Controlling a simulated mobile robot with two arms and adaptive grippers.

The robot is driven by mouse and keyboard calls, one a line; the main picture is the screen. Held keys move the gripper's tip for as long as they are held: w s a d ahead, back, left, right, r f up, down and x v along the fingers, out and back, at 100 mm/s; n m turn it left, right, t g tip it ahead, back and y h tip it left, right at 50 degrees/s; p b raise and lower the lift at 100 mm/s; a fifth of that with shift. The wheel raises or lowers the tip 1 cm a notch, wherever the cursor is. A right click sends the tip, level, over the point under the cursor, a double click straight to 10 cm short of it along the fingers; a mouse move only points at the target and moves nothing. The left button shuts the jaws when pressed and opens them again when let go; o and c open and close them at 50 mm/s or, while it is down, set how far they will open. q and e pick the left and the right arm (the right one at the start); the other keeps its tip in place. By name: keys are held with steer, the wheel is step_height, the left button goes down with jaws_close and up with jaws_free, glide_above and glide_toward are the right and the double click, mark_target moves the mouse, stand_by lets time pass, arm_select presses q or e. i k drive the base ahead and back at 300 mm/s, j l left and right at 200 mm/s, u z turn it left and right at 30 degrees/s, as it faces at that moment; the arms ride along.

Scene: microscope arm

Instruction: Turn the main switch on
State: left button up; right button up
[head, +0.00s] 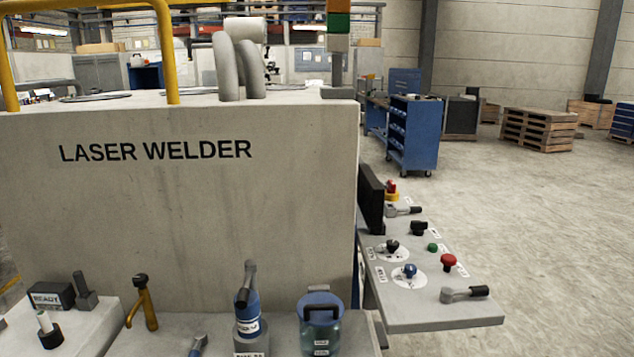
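No control in the head view has a label that I can read as the main switch. A grey side panel on the right carries several controls. A red knob on a yellow base (391,192) is at its far end. Nearer are a grey lever with a black grip (403,210), a black knob (419,228), a green button (432,247) and a red knob (448,262). A black knob (392,247) and a blue knob (410,271) sit on round white dials. Another black-gripped lever (465,293) is at the near end. Neither gripper is in view.
The large grey cabinet marked LASER WELDER (180,200) fills the left. A blue tool cart (413,135) stands behind the panel. Open floor lies right.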

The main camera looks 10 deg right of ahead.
mark_target(391, 185)
steer(key=i+l+u, duration=0.1)
steer(key=l+u, duration=0.15)
steer(key=u, duration=0.2)
steer(key=l+u, duration=0.25)
steer(key=u, duration=0.25)
steer(key=l+u, duration=0.3)
steer(key=u, duration=0.15)
steer(key=l+u, duration=0.3)
steer(key=u, duration=0.2)
